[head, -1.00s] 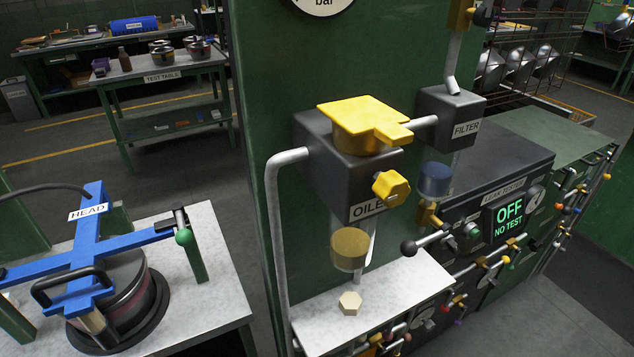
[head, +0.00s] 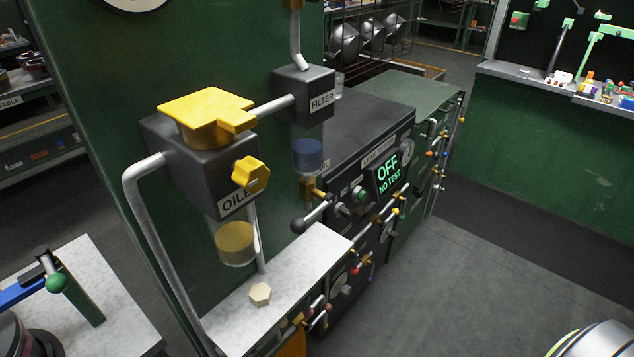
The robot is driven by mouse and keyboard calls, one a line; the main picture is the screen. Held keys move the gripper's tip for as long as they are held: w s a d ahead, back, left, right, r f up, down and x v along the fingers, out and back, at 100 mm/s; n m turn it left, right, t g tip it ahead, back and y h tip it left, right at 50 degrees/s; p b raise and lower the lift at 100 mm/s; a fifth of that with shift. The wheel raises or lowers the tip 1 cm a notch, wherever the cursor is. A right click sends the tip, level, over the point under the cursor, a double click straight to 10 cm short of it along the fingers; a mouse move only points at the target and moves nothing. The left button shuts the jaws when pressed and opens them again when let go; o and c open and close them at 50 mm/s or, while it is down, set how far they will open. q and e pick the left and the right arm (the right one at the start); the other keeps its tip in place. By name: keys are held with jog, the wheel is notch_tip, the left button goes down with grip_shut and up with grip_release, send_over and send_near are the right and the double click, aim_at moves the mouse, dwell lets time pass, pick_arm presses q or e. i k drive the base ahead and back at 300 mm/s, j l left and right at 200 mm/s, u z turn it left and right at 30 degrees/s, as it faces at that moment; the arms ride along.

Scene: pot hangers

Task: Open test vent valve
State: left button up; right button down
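The leak tester (head: 372,140) is a dark box right of the middle in the head view. Its display (head: 388,172) reads "OFF NO TEST" in green. Several small valves and levers with coloured ends line its front, and a black-knobbed lever (head: 312,216) sticks out at its left end. I cannot tell which of these is the test vent valve, as the labels are too small to read. Neither of my grippers is in view.
The oiler (head: 190,165) with a yellow cap and knob, and the filter (head: 305,93), hang on the green panel. A pale shelf (head: 285,275) below holds a hex piece (head: 260,294). The floor (head: 470,260) at right is clear. A round metallic object (head: 595,340) shows at bottom right.

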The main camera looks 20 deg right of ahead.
aim_at(354, 271)
jog(key=z, duration=1.15)
